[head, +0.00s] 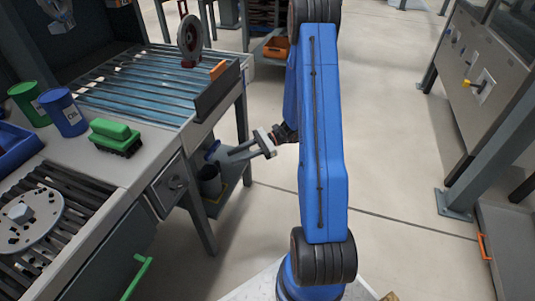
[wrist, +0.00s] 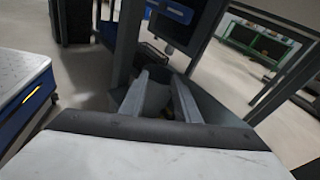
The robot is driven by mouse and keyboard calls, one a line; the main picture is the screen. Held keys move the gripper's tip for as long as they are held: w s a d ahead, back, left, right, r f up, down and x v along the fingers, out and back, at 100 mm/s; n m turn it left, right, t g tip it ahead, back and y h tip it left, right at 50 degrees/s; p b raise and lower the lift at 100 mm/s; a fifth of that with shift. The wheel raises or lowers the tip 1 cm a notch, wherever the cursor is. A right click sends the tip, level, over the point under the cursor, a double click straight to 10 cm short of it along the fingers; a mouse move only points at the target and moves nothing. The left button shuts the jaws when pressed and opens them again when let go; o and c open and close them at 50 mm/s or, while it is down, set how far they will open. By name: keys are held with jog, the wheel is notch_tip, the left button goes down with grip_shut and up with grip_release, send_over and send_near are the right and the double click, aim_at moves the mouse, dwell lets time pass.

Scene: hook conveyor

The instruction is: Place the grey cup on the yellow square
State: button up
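The grey cup (head: 209,183) stands upright on the lower shelf under the workbench in the head view. A thin strip of the yellow square (head: 214,201) shows at its foot; the rest is hidden, so I cannot tell how well the cup is centred on it. My gripper (head: 222,156) is above and to the right of the cup, its fingers spread and pointing left. In the wrist view the cup (wrist: 158,98) shows beyond and between the two spread fingers (wrist: 160,90), with a small yellow patch near its base.
The bench top (head: 150,150) and its leg stand close to my gripper. On the bench are a blue can (head: 64,112), a green can (head: 30,104), a green brush (head: 115,137) and rollers.

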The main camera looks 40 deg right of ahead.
jog(key=s+a+r+n+g+h, duration=0.35)
jog(key=s+a+r+n, duration=0.3)
jog(key=r, duration=0.35)
jog(key=s+d+r+n+t+h, duration=0.1)
jog(key=s+r+n+t+h, duration=0.1)
jog(key=s+r+n+h, duration=0.3)
jog(key=s+d+r+n+t+h, duration=0.1)
jog(key=s+r+n+t+h, duration=0.2)
jog(key=s+r+n+h, duration=0.3)
jog(key=shift+s+r+h, duration=0.65)
jog(key=shift+s+r, duration=2.2)
jog(key=shift+s, duration=2.55)
jog(key=shift+n+t, duration=0.25)
